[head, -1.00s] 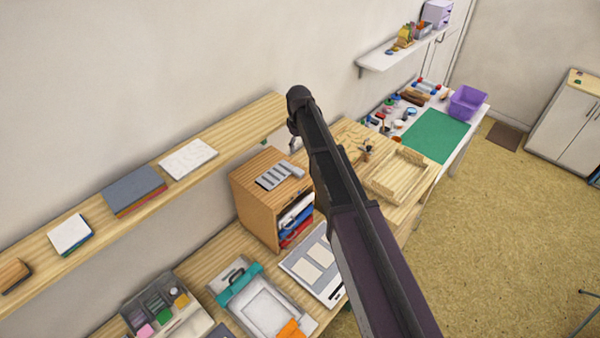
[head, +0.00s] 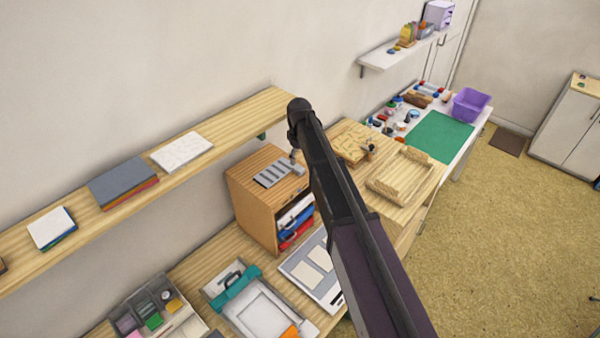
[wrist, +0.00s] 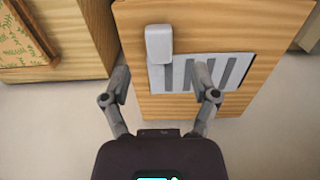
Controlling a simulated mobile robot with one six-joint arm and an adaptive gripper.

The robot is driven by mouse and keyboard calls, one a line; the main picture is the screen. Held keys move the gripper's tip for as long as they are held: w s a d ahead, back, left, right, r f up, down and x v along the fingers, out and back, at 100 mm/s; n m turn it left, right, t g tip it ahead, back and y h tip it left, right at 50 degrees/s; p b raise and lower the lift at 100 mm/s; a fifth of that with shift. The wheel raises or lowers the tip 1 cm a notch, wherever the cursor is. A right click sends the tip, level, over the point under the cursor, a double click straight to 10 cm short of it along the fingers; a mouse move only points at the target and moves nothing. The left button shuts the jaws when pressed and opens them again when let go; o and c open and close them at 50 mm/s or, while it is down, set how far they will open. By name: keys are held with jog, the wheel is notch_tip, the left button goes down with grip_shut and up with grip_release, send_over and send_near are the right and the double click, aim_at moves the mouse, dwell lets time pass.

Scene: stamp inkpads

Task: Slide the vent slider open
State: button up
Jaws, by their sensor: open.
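The vent is a light grey slotted plate (wrist: 185,74) on top of a wooden cabinet (wrist: 225,20). It also shows in the head view (head: 270,175). A pale grey block-shaped slider knob (wrist: 159,43) stands up at the plate's upper left in the wrist view. My gripper (wrist: 162,71) is open and empty, one finger at the plate's left edge and the other over its slots. The knob lies between the fingers' lines, just beyond their tips in the picture. I cannot tell how high the fingertips are. In the head view, my arm hides most of the gripper.
A wall shelf (head: 225,130) with books runs along the left of the cabinet. Coloured trays (head: 295,222) sit in the cabinet's open front. A wooden tray (head: 400,180) stands to the right, and a desk organiser (head: 155,310) lies at lower left.

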aim_at(300, 168)
jog(key=shift+f+b, duration=2.3)
jog(key=shift+f, duration=0.3)
grip_shut()
